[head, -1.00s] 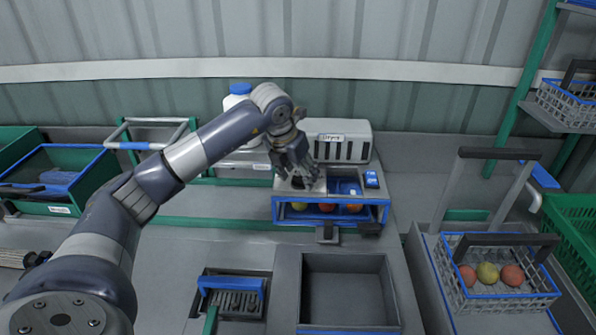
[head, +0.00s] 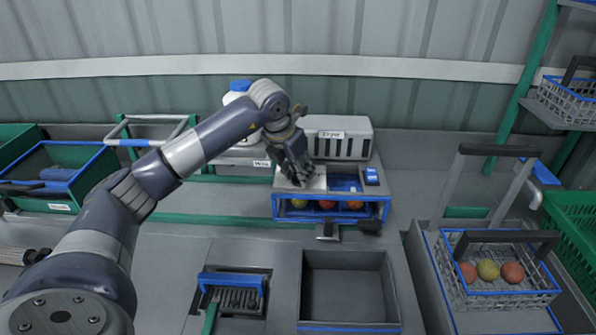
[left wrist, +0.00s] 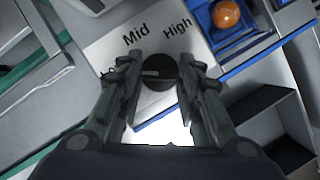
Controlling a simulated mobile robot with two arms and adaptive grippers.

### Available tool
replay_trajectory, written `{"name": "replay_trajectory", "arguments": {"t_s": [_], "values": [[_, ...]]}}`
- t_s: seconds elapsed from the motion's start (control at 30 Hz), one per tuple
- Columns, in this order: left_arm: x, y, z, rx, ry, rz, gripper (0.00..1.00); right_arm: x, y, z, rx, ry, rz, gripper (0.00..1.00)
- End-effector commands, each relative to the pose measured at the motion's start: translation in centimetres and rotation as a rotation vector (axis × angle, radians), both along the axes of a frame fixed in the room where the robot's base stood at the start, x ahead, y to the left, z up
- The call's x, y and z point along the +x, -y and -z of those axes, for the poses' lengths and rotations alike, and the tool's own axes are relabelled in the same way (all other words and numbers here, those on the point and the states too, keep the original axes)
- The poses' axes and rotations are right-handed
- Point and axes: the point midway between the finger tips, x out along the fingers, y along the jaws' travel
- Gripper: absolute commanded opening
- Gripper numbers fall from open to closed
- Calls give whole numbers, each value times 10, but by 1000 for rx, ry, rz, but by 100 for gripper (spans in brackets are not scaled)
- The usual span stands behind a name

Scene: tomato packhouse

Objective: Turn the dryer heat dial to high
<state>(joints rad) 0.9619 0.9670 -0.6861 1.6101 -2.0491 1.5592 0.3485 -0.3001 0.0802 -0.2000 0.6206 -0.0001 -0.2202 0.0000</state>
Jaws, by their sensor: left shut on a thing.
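The heat dial (left wrist: 160,70) is a round black knob with a pale pointer mark, on a light panel (left wrist: 98,48) in the left wrist view. The words Mid and High are readable above it; a label at its left is mostly hidden by a finger. The mark points left, toward that label. My left gripper (left wrist: 158,80) is shut on the dial, one finger on each side. In the head view my left gripper (head: 297,180) reaches down onto the panel at the front of the dryer (head: 345,124), hiding the dial. My right gripper is not in view.
A blue-edged rack (head: 383,212) with several tomatoes sits under the panel. An empty grey bin (head: 345,262) and a blue-handled brush (head: 232,283) lie in front. A wire basket (head: 453,245) of tomatoes stands at right. A white bottle with blue cap (head: 238,90) stands behind my arm.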

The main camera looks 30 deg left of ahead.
Motion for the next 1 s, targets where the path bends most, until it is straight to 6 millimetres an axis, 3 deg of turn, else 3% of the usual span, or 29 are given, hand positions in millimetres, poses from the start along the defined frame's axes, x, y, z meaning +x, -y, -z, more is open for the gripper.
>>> {"name": "replay_trajectory", "arguments": {"t_s": [0.4,1.0], "values": [[1,-5,-1,-1,0,342,9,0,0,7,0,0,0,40],[6,-8,-3,-3,3,912,9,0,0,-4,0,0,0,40]]}}
